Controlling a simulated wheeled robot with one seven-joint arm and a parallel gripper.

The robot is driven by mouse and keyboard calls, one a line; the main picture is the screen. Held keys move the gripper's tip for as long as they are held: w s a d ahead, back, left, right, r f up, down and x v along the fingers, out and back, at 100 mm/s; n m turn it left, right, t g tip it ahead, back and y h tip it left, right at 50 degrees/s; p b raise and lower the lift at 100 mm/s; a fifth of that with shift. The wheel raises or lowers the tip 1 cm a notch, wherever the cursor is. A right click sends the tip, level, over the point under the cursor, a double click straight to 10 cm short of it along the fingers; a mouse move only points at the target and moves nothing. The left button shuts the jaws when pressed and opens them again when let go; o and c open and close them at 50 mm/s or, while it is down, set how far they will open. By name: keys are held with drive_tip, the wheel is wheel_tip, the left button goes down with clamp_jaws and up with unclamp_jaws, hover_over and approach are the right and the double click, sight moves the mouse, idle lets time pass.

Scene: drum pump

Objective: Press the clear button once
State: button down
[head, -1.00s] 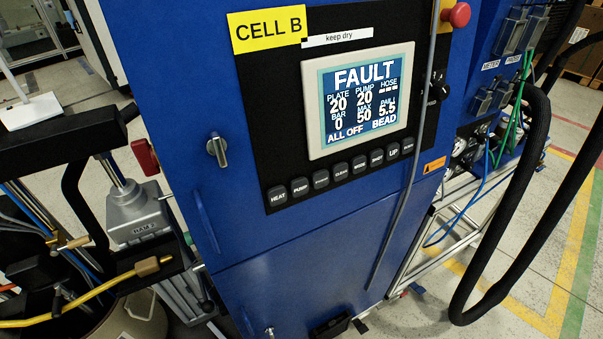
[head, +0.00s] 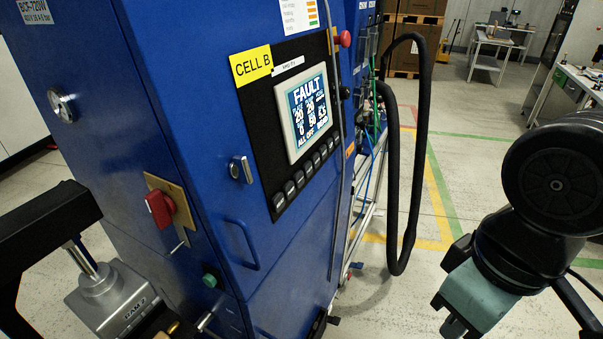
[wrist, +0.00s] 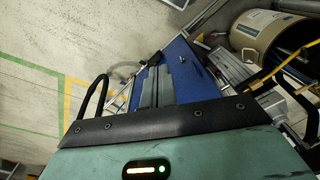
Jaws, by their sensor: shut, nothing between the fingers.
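The clear button (head: 309,168) is a small dark key, fourth from the near end of the row under the screen. Its label is too small to read now; in the earlier head view it reads roughly CLEAR. The lit screen (head: 309,108) shows FAULT, on the black panel of the blue cabinet (head: 200,120). My gripper (head: 453,324) is at the lower right of the head view, well away from the buttons. In the wrist view its fingers (wrist: 157,87) are together and empty, with part of the blue cabinet (wrist: 185,72) beyond them.
A thick black hose (head: 421,150) loops out right of the panel, between it and my arm. A red switch handle (head: 160,209) and a silver latch (head: 240,169) stick out of the cabinet. A drum (wrist: 268,42) stands in the wrist view.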

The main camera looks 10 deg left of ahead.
drive_tip(key=w+a+f+t+y+b, duration=0.2)
drive_tip(key=w+a+f+t+b, duration=0.15)
drive_tip(key=w, duration=0.35)
drive_tip(key=w+a+f+t+y+b, duration=0.2)
drive_tip(key=w+a+f+b, duration=0.15)
drive_tip(key=w, duration=0.45)
drive_tip(key=w+a+r+m+t+y+b, duration=0.1)
drive_tip(key=w+r+t+y+b, duration=0.3)
drive_tip(key=w+t+y+b, duration=0.4)
drive_tip(key=w+m+t+b, duration=0.1)
drive_tip(key=w+t+b, duration=0.1)
drive_tip(key=w+t, duration=0.2)
drive_tip(key=shift+w+a, duration=0.15)
drive_tip(key=shift+w, duration=0.3)
drive_tip(key=shift+t, duration=0.25)
